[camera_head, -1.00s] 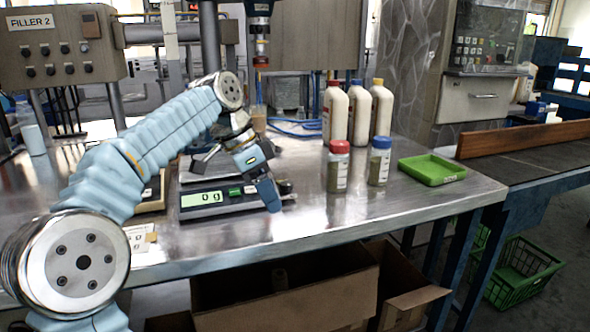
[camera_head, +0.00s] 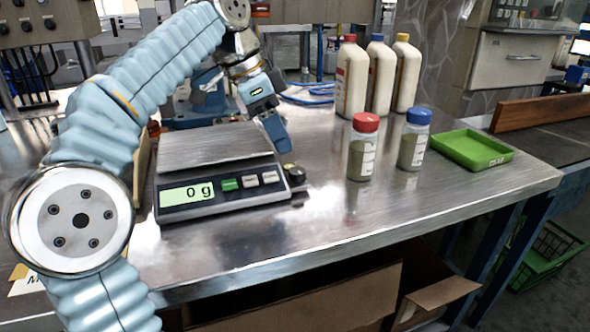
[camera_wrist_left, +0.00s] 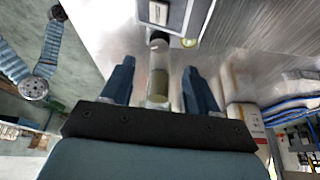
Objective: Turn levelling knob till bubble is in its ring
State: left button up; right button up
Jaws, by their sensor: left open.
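The scale (camera_head: 225,198) stands on the steel table and its display reads 0 g. A small dark knob (camera_head: 294,176) with a yellowish spot on top sits at its right front corner. In the left wrist view the scale's edge (camera_wrist_left: 184,10) is at the top, with a small yellow-green round level (camera_wrist_left: 189,42) beside it. The bubble's place in the ring is too small to tell. My left gripper (camera_head: 277,143) is just above and behind the knob, apart from it. Its fingers (camera_wrist_left: 158,68) are spread. A grey-olive cylinder shows between them in the wrist view; I cannot tell its distance.
A red-capped jar (camera_head: 361,155) and a blue-capped jar (camera_head: 413,145) stand right of the scale. Several white bottles (camera_head: 378,75) are behind them. A green tray (camera_head: 470,150) is farther right. The table front right of the scale is clear.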

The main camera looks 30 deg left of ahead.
aim_at(297, 170)
pick_arm(q)
jog(key=b+x, duration=0.1)
jog(key=x, duration=0.7)
jog(key=shift+f+b, duration=0.15)
jog(key=shift+b, duration=0.15)
pick_arm(e)
jog(key=shift+w+d+f, duration=0.1)
jog(key=shift+d+f, duration=0.1)
jog(key=shift+f, duration=0.35)
jog(key=shift+w+d+f, duration=0.1)
jog(key=shift+d+f, duration=0.1)
jog(key=shift+f, duration=0.35)
pick_arm(q)
jog(key=c, duration=1)
jog(key=shift+r+m+g+p, duration=0.25)
jog(key=shift+m+g+p, duration=0.05)
jog(key=shift+m+p, duration=0.6)
jog(key=shift+c, duration=0.2)
jog(key=shift+f+m, duration=0.1)
jog(key=shift+m, duration=0.3)
jog(key=shift+w+f+h, duration=0.1)
jog(key=shift+h, duration=0.2)
pick_arm(e)
jog(key=shift+s+a+r, duration=0.1)
jog(key=shift+a+r, duration=0.1)
jog(key=shift+r, duration=0.3)
jog(key=shift+s+a+r, duration=0.1)
jog(key=shift+a+r, duration=0.05)
jog(key=shift+r, duration=0.3)
